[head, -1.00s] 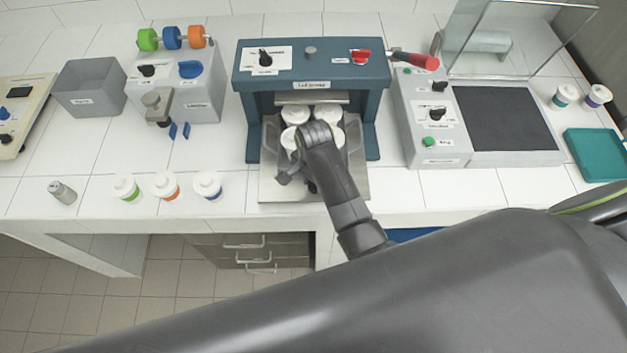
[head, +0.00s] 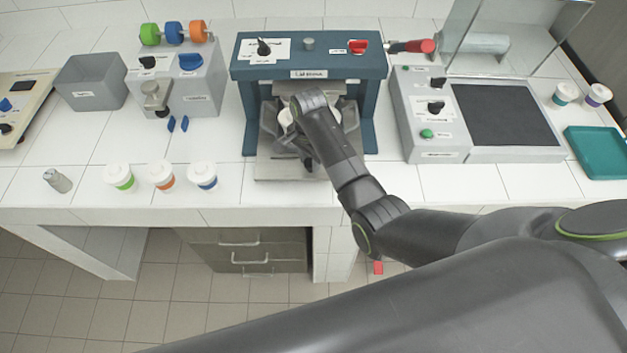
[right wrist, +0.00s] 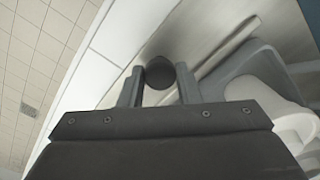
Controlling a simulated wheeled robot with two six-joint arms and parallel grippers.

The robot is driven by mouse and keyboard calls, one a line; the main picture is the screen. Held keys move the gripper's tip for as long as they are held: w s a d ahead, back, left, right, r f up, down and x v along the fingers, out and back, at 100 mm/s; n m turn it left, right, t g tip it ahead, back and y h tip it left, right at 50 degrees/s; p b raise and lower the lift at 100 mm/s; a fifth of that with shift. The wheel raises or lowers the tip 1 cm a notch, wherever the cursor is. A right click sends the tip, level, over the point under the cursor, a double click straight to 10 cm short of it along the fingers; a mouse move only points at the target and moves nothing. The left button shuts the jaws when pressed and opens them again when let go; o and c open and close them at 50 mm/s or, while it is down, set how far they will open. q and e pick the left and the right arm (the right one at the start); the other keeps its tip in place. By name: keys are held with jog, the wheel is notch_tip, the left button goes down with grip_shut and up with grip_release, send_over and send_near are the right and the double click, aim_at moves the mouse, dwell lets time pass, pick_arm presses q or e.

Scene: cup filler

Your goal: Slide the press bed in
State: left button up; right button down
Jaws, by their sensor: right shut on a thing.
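The blue press (head: 310,68) stands at the back middle of the counter in the head view. Its bed (head: 270,117) is a grey carrier on a metal base plate (head: 285,170), largely under the press head. White lidded cups (head: 285,117) sit in the bed, partly hidden by my right arm. My right gripper (right wrist: 160,85) is shut on a dark round knob (right wrist: 159,70) at the bed in the right wrist view. In the head view, my own wrist mostly hides the knob and fingers. My left gripper is out of view.
Three lidded cups (head: 161,174) stand in a row on the front left counter. A grey machine with a dark plate (head: 505,115) stands right of the press, and a machine with coloured rolls (head: 185,85) stands left. The counter's front edge (head: 250,215) is clear.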

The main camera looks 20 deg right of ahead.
jog(key=w, duration=0.2)
jog(key=w+d+b, duration=0.1)
jog(key=shift+w+f, duration=0.1)
jog(key=shift+w, duration=0.25)
jog(key=shift+w+d, duration=0.15)
jog(key=shift+w, duration=0.3)
jog(key=c, duration=1.1)
grip_release()
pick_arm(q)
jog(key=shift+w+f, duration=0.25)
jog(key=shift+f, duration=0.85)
pick_arm(e)
jog(key=shift+r, duration=0.2)
